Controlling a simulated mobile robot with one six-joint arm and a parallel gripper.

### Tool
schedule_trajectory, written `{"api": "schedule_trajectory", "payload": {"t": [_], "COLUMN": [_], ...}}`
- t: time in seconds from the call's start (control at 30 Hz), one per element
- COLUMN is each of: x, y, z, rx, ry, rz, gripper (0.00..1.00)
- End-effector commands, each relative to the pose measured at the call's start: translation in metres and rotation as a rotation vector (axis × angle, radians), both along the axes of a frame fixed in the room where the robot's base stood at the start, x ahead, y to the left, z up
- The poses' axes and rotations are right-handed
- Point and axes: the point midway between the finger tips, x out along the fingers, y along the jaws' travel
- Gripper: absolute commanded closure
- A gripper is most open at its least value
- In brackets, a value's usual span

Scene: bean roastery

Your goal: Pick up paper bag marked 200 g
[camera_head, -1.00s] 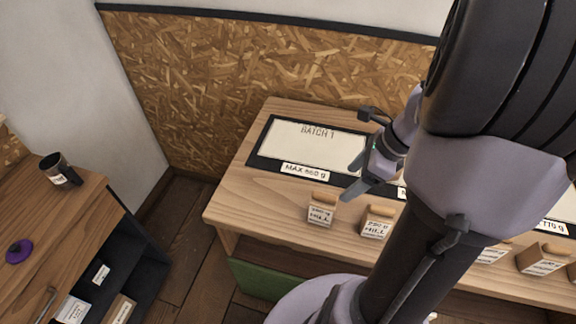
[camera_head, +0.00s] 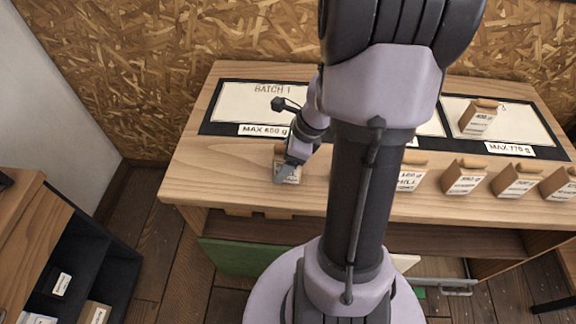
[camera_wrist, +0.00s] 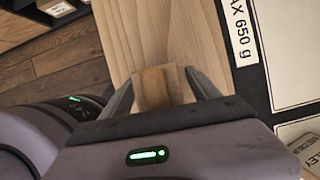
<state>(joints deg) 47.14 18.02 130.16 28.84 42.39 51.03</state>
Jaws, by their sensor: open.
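A small brown paper bag with a white label (camera_head: 289,176) stands at the left of the front row on the wooden table. My gripper (camera_head: 284,171) is at this bag and partly covers it, so its weight marking cannot be read. In the wrist view the brown folded top of the bag (camera_wrist: 155,88) lies between the two open fingers of my gripper (camera_wrist: 161,92). Whether a finger touches it cannot be told. Which bag is marked 200 g is not readable.
Several similar bags (camera_head: 465,178) stand to the right along the table's front (camera_head: 235,184); my arm hides part of the row. Another bag (camera_head: 479,117) stands on the right batch mat (camera_head: 515,127). The left mat (camera_head: 232,104), labelled MAX 650 g, is bare where visible.

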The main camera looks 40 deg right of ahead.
Motion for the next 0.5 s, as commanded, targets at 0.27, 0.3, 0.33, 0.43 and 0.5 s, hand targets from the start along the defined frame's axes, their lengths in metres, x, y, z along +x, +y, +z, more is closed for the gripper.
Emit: {"api": "schedule_trajectory", "payload": {"t": [0.27, 0.3, 0.33, 0.43, 0.5], "x": [-0.0001, -0.0001, -0.0002, -0.0001, -0.0001], "y": [-0.0001, -0.0001, -0.0001, -0.0002, -0.0002], "z": [0.0014, 0.0014, 0.0013, 0.0014, 0.0014], "rx": [0.0, 0.0, 0.0, 0.0, 0.0], "ry": [0.0, 0.0, 0.0, 0.0, 0.0], "rz": [0.0, 0.0, 0.0, 0.0, 0.0], "gripper": [0.76, 0.84, 0.9, 1.0, 1.0]}}
